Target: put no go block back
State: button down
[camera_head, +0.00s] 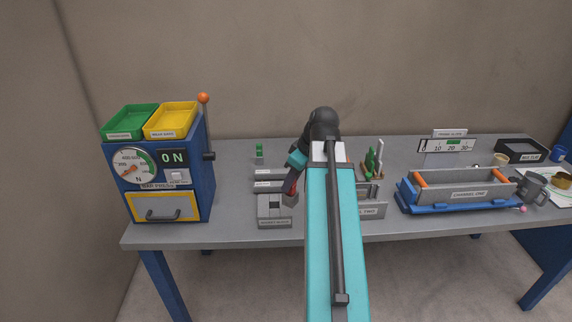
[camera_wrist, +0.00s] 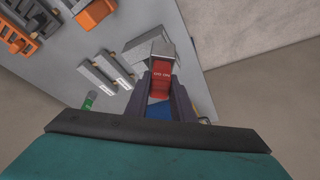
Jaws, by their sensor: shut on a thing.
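The no go block is red with a grey end; its red, lettered face (camera_wrist: 161,77) sits between my fingers in the wrist view. My gripper (camera_wrist: 160,88) is shut on it. In the head view the block's grey end (camera_head: 289,199) hangs below my gripper (camera_head: 292,186), beside the right edge of a grey labelled holder (camera_head: 262,211). A dark square recess shows in that holder's top. I cannot tell whether the block touches the holder. My arm hides part of the bench behind it.
Two flat labelled grey strips (camera_head: 267,174) lie behind the holder, with a small green piece (camera_head: 259,154) farther back. A blue press cabinet (camera_head: 160,175) with a lever stands left. A grey channel tray (camera_head: 458,188) on a blue base stands right. The bench front edge is close.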

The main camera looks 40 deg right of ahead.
jog(key=s+d+n, duration=0.1)
jog(key=s+d, duration=0.3)
jog(key=d, duration=0.4)
jog(key=s+d+f, duration=0.1)
jog(key=s+d, duration=0.3)
jog(key=d, duration=0.5)
jog(key=s+d+n+y, duration=0.1)
jog(key=s+d, duration=0.3)
jog(key=d, duration=0.4)
jog(key=shift+d+f+n, duration=0.15)
jog(key=shift+f+n, duration=0.15)
